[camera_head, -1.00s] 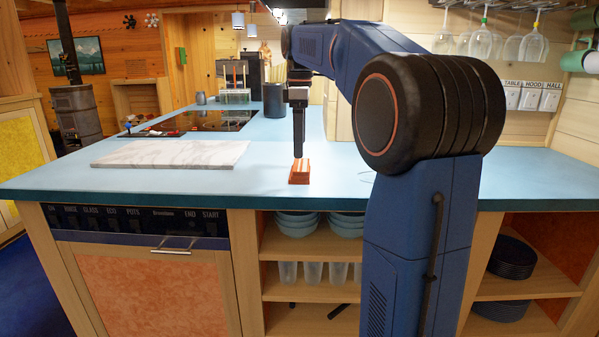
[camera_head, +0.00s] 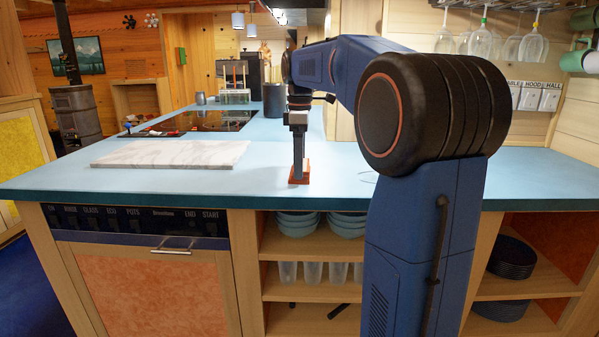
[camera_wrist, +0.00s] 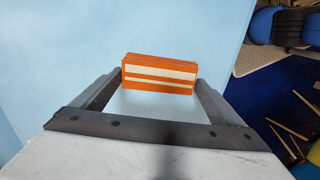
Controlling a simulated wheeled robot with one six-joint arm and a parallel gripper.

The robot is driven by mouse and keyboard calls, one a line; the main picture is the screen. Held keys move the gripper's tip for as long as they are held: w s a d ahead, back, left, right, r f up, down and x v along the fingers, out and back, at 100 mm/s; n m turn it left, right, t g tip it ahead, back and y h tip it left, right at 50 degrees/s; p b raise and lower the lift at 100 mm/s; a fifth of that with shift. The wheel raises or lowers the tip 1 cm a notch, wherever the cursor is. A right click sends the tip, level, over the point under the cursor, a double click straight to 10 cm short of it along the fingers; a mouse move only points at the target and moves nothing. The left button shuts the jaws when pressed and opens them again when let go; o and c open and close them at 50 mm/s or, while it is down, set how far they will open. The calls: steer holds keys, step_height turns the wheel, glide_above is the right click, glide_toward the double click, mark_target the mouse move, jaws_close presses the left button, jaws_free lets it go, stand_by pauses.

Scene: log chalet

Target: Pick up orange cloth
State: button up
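The orange cloth is a folded block with pale stripes on the blue countertop. In the head view the cloth (camera_head: 307,174) is partly hidden behind my gripper (camera_head: 299,178), which points straight down at it. In the wrist view the cloth (camera_wrist: 160,76) lies between the fingertips of my gripper (camera_wrist: 159,80), one finger at each end. The fingers are wide apart. Any gap at the cloth's ends is too small to tell, so I cannot see whether they touch it.
A white marble board (camera_head: 170,154) lies left on the countertop (camera_head: 270,192). A dark cylinder (camera_head: 274,100) and a cooktop (camera_head: 205,121) are farther back. Stemmed glasses (camera_head: 482,42) hang at the upper right. The counter's front edge is close to the cloth.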

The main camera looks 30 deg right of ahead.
steer(key=shift+c, duration=0.5)
step_height(320, 180, up, 10)
stand_by(0.3)
steer(key=shift+o, duration=1.4)
steer(key=shift+c, duration=1)
